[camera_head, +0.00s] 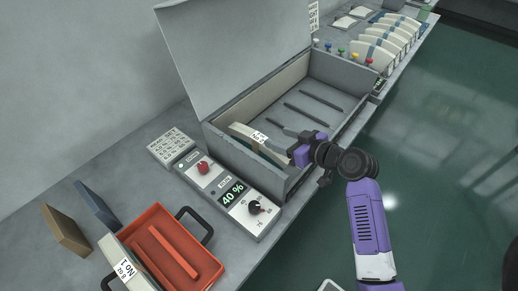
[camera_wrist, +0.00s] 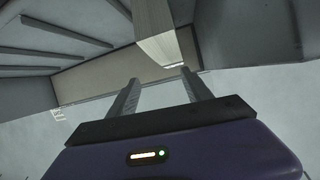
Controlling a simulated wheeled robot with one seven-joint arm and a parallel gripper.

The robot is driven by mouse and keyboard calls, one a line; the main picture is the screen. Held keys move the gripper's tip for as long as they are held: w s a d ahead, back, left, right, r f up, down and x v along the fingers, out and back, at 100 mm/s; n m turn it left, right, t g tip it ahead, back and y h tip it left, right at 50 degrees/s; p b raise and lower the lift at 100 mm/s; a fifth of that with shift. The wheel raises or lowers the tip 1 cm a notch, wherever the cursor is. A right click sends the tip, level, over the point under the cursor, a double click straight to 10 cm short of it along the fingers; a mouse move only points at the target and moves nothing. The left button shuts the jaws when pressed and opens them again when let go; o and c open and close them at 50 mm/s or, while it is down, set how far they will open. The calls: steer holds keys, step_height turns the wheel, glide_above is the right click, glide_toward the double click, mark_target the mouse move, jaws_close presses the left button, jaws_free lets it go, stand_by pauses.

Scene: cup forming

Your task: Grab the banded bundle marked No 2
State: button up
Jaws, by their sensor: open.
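The banded bundle marked No 2 (camera_head: 245,133) is a pale flat stack with a white label. It stands in the near-left end of the open grey box (camera_head: 340,72). In the wrist view a pale block that appears to be this bundle (camera_wrist: 158,28) lies just beyond my fingertips, roughly in line with the gap between them. My gripper (camera_head: 275,142) reaches into the box from the right, its fingers open beside the bundle. In the wrist view my gripper (camera_wrist: 158,75) has both fingers apart with nothing held. I cannot tell whether either finger touches the bundle.
The box has a raised lid (camera_head: 235,45) and dark slots on its floor. A control panel reading 40 % (camera_head: 233,195) stands in front. A red tray (camera_head: 160,240) and a bundle marked No 1 (camera_head: 128,268) are at lower left. Several pale bundles (camera_head: 390,42) stand at the back right.

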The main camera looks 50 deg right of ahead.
mark_target(262, 139)
steer(key=shift+s+a+f+n+y, duration=0.1)
steer(key=shift+a+f+n+y, duration=0.3)
steer(key=shift+a, duration=0.2)
steer(key=shift+s+a+f+n+y, duration=0.1)
steer(key=shift+a+f+n+y, duration=0.25)
steer(key=shift+a, duration=0.25)
steer(key=shift+w+a+n+g, duration=0.15)
steer(key=shift+n+g, duration=0.1)
steer(key=shift+g, duration=0.05)
steer(key=shift+p+x, duration=0.3)
steer(key=shift+x, duration=0.9)
steer(key=w, duration=0.1)
steer(key=w+p, duration=0.1)
steer(key=w+f, duration=0.1)
steer(key=w, duration=0.1)
steer(key=shift+d+p, duration=0.3)
steer(key=shift+d, duration=0.1)
steer(key=shift+w+f, duration=0.4)
steer(key=shift+w, duration=0.05)
jaws_close()
steer(key=shift+r, duration=0.15)
